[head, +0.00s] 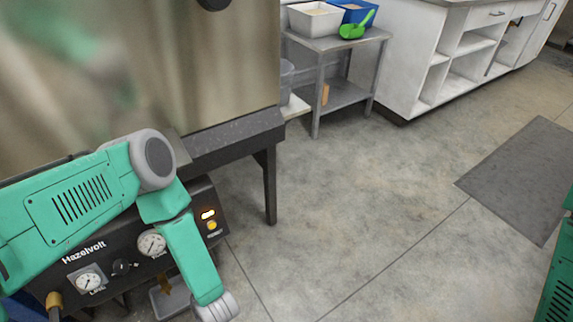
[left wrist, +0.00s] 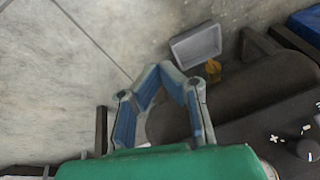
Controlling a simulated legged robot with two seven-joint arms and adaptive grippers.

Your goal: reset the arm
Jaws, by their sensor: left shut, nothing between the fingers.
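My left arm comes in from the left in the head view, in front of the steel hopper (head: 215,60) and its dark control panel (head: 185,235) marked Hazelvolt. Its wrist bends down past the panel's gauges to the bottom edge, and the fingers are out of that view. In the left wrist view my left gripper (left wrist: 165,70) is shut, its fingertips together and nothing between them. It hangs over the floor beside the panel housing (left wrist: 235,95). My right gripper is in neither view.
A small grey tray (left wrist: 197,46) lies near an amber-brown part (left wrist: 212,70) below the panel. A metal stand (head: 340,42) holds a white bin (head: 315,20), a blue bin (head: 352,13) and a green scoop (head: 357,28). Open floor and a grey mat (head: 525,180) lie right.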

